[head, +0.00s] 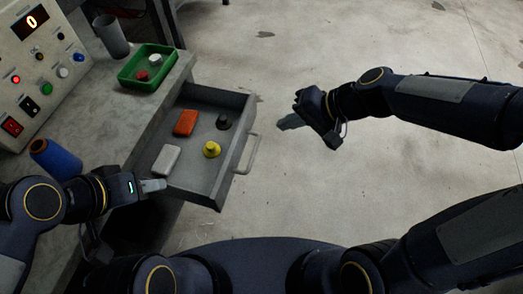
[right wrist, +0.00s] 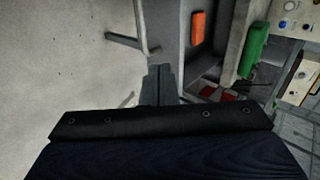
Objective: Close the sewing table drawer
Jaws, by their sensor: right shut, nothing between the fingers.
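The grey sewing table drawer (head: 236,104) stands pulled out from the grey table. Its bar handle (head: 246,155) is on the outer front. My right gripper (head: 285,123) is shut and empty, out beyond the drawer front, with its fingers toward the drawer and a visible gap in the head view. In the right wrist view the shut fingers (right wrist: 157,83) show below the handle (right wrist: 130,42) and beside the drawer. My left gripper (head: 153,185) is at the drawer's near side, by the table edge; whether its fingers are open is unclear, and contact with the drawer cannot be told.
The drawer holds an orange block (head: 186,122), a white block (head: 166,160), a yellow piece (head: 211,149) and a black piece (head: 223,122). A green tray (head: 129,81), a grey cup (head: 111,36), a blue spool (head: 56,158) and a control panel (head: 37,62) are on the table. Floor beyond the drawer is clear.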

